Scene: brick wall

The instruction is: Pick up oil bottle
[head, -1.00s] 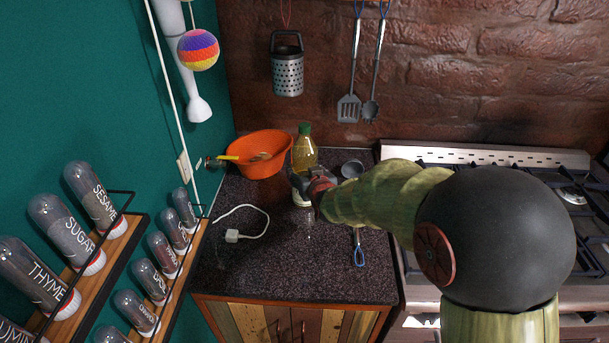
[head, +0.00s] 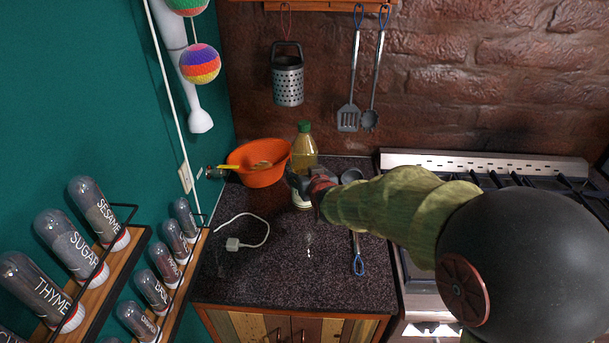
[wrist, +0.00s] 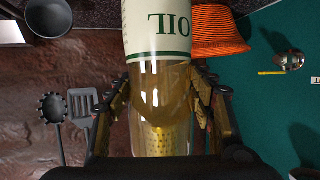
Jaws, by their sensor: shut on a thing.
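The oil bottle (head: 304,149) stands upright at the back of the dark counter, yellow with a green cap. Its lower part is partly hidden behind my gripper (head: 308,186) in the head view. In the wrist view the oil bottle (wrist: 158,85) lies between the two fingers of my gripper (wrist: 157,95), with its white OIL label showing. The fingers are shut on the bottle's sides. I cannot tell whether its base touches the counter.
An orange bowl (head: 258,174) sits just left of the bottle. The stove (head: 490,165) is at the right, and a spice rack (head: 160,290) is at the left.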

